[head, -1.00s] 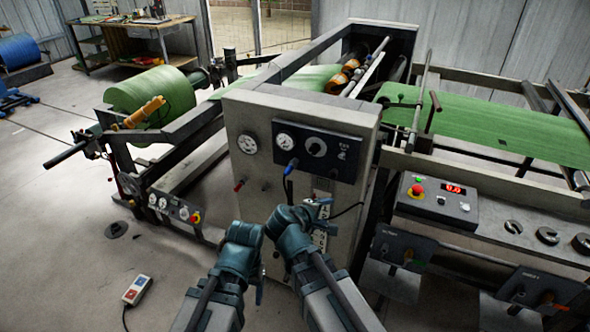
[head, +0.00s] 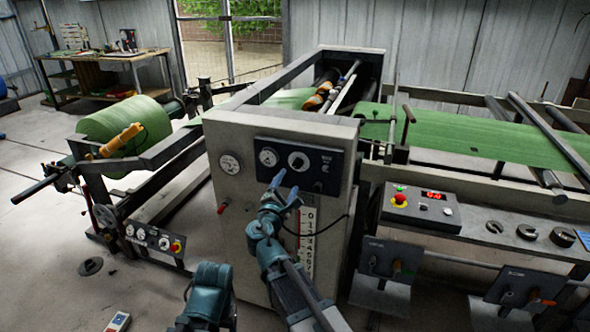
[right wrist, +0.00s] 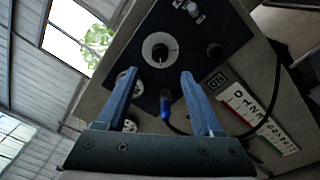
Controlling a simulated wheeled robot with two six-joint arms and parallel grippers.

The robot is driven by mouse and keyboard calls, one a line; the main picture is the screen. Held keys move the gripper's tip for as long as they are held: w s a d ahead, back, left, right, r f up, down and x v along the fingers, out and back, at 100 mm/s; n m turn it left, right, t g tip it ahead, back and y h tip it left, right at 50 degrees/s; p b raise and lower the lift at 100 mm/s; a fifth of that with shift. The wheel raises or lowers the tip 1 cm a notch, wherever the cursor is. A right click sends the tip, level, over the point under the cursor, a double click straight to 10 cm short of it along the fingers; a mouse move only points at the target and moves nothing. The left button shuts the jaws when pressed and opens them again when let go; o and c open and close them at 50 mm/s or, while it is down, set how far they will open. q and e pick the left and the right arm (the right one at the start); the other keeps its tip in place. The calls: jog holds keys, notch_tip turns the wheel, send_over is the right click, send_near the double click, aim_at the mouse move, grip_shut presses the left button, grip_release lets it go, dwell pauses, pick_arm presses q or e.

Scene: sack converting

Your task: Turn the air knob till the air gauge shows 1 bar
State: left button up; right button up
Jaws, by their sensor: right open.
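The grey machine cabinet carries a dark panel with a small round gauge (head: 268,157) and, to its right, a dark knob on a white ring (head: 299,161). Another white gauge (head: 230,165) sits left of the panel. Needle readings are too small to tell. My right gripper (head: 285,187) is open and empty, just below the panel. In the right wrist view the white-ringed knob (right wrist: 160,50) lies beyond and between the two fingertips (right wrist: 159,76), apparently apart from them. The left finger partly covers the gauge (right wrist: 125,80). My left gripper (head: 207,285) is low at the front; its fingers are unclear.
A blue plug with a black cable (right wrist: 165,105) hangs below the knob, between the fingers. A red knob (head: 222,208) juts from the cabinet front. A control box (head: 418,207) with a red button stands at the right. Green web (head: 470,135) runs behind.

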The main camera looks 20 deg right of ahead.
aim_at(297, 166)
jog(key=x, duration=0.9)
grip_shut()
